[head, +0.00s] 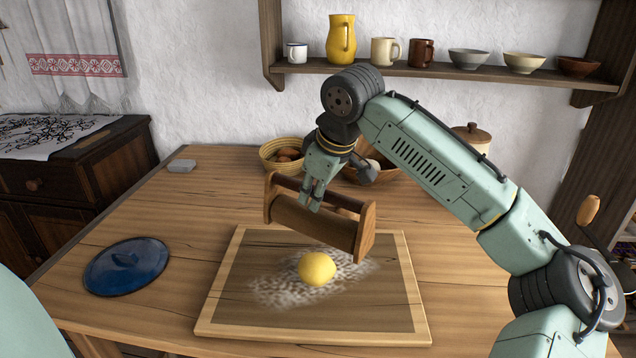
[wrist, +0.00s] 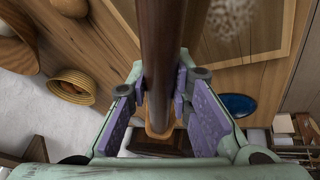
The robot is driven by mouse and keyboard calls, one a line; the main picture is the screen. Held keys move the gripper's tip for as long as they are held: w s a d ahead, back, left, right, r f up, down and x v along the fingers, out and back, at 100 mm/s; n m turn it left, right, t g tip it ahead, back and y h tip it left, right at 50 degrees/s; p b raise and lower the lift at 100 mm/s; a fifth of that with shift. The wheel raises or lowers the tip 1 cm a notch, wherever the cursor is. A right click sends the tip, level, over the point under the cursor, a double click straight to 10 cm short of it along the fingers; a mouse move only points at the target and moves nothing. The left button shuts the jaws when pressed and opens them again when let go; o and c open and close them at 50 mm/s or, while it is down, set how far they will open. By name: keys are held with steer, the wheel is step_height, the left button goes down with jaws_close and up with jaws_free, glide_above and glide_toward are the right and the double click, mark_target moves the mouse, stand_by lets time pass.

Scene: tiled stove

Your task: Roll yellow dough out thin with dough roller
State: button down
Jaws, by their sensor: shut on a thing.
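The yellow dough (head: 317,268) is a rounded lump on the floured wooden board (head: 228,318). The dough roller (head: 308,222) is a wooden frame with a handle bar and a roller, held in the air above the back of the board, behind the dough and apart from it. My gripper (head: 314,197) is shut on the dough roller by its handle bar. In the wrist view, the bar (wrist: 160,65) runs between the purple finger pads of my gripper (wrist: 160,95). The dough does not show in the wrist view; only the flour patch (wrist: 230,15) does.
A blue lid (head: 127,265) lies left of the board. A basket (head: 282,153) with round things and a brown bowl (head: 372,170) stand behind the roller. A shelf (head: 450,73) with jugs, mugs and bowls hangs above.

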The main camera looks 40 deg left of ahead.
mark_target(322, 209)
steer(key=shift+s+a+f+b, duration=0.1)
steer(key=shift+f+b, duration=2.65)
steer(key=shift+f, duration=0.15)
steer(key=shift+f, duration=0.65)
steer(key=shift+s, duration=0.8)
steer(key=shift+w+r+p, duration=0.15)
steer(key=shift+w+p, duration=0.8)
steer(key=shift+w, duration=0.05)
steer(key=shift+w+a, duration=0.1)
steer(key=shift+w, duration=0.5)
steer(key=shift+s, duration=0.1)
